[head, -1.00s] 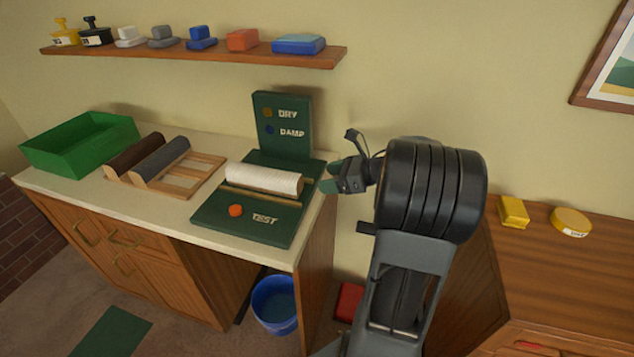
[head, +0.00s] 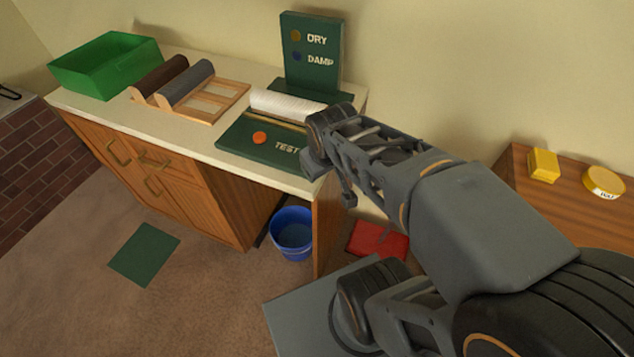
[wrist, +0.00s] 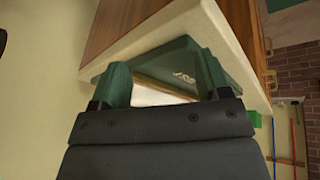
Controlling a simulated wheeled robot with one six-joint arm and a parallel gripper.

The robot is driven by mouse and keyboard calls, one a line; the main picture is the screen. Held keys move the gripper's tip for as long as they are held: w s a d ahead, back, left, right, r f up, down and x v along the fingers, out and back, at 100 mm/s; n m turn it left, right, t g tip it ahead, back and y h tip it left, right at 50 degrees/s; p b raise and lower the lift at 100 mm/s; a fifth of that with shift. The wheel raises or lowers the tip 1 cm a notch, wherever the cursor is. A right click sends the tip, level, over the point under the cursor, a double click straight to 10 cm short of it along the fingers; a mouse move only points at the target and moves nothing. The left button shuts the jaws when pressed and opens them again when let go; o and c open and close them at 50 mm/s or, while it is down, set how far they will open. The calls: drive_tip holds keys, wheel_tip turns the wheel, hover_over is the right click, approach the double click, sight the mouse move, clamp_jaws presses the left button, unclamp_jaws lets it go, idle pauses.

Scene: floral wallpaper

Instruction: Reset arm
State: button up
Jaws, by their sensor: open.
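My arm (head: 470,215) reaches from the lower right up and to the left, its wrist end near the right front corner of the counter. In the wrist view my gripper (wrist: 162,82) shows two green fingers spread apart. Nothing is held between them. The fingers are hard to make out in the head view. Beyond them lies the green TEST board (wrist: 180,62), which also shows in the head view (head: 235,140) with a white roller (head: 285,103) and an orange button (head: 260,138). My wrist hides its right part.
The counter (head: 190,132) also holds a green bin (head: 105,68), a wooden rack (head: 215,98) with dark rollers and a DRY/DAMP sign (head: 312,50). A blue bucket (head: 292,235) and a red mat (head: 378,240) are below. A yellow block (head: 543,165) sits on the right cabinet.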

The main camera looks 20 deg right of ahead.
drive_tip(key=s+a+m, duration=0.1)
drive_tip(key=s, duration=0.1)
drive_tip(key=s+a+f+m+g+y, duration=0.1)
drive_tip(key=a, duration=0.1)
drive_tip(key=shift+s+a+g+y, duration=0.15)
drive_tip(key=shift+s+g+y, duration=0.15)
drive_tip(key=shift+s, duration=0.05)
drive_tip(key=shift+r, duration=0.1)
wheel_tip(320, 180, up, 10)
drive_tip(key=p, duration=0.9)
drive_tip(key=shift+s, duration=0.15)
drive_tip(key=shift+a, duration=0.1)
drive_tip(key=shift+c, duration=0.2)
idle(0.4)
